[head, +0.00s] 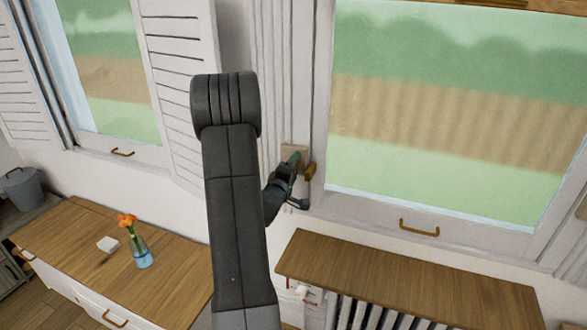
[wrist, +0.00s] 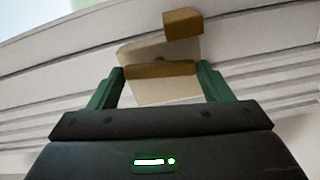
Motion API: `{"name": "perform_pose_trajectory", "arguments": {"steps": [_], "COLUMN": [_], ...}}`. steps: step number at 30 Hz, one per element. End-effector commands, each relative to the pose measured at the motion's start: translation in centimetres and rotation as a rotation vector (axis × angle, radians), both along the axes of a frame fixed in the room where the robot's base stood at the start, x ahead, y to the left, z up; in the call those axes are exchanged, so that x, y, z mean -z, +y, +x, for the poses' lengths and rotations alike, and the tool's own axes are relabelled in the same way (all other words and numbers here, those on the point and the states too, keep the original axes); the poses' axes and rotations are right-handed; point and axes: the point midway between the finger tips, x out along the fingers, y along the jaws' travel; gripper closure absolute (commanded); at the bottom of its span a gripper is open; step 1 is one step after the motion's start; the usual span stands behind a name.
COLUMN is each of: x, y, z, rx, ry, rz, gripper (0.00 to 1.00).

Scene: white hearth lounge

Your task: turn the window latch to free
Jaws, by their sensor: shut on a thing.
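The window latch shows in the wrist view as a brass bar (wrist: 160,70) lying across a cream plate (wrist: 165,92). My gripper (wrist: 160,82) has its two green fingers at the bar's two ends and is shut on it. A separate brass block (wrist: 183,22) sits just beyond the plate. In the head view my gripper (head: 294,163) is at the frame left of the large window, in front of the cream plate (head: 291,150). A brass piece (head: 310,171) shows just right of the fingers. My gripper hides most of the latch there.
The large window (head: 440,110) has a brass pull (head: 419,228) on its lower rail. A wooden shelf (head: 410,285) stands above a radiator below it.

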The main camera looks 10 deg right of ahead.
Motion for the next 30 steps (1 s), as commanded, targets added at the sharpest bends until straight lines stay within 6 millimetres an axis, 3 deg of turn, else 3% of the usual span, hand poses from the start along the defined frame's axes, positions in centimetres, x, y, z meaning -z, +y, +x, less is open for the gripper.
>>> {"name": "perform_pose_trajectory", "arguments": {"steps": [11, 27, 28, 30], "x": [0.02, 0.08, 0.08, 0.08], "y": [0.06, 0.07, 0.07, 0.06], "z": [0.02, 0.01, 0.01, 0.01], "rx": [-0.002, -0.002, -0.002, -0.002], "ry": [0.085, 0.096, 0.096, 0.096], "rz": [-0.124, -0.141, -0.141, -0.141], "gripper": [0.5, 0.5, 0.21, 0.08]}}
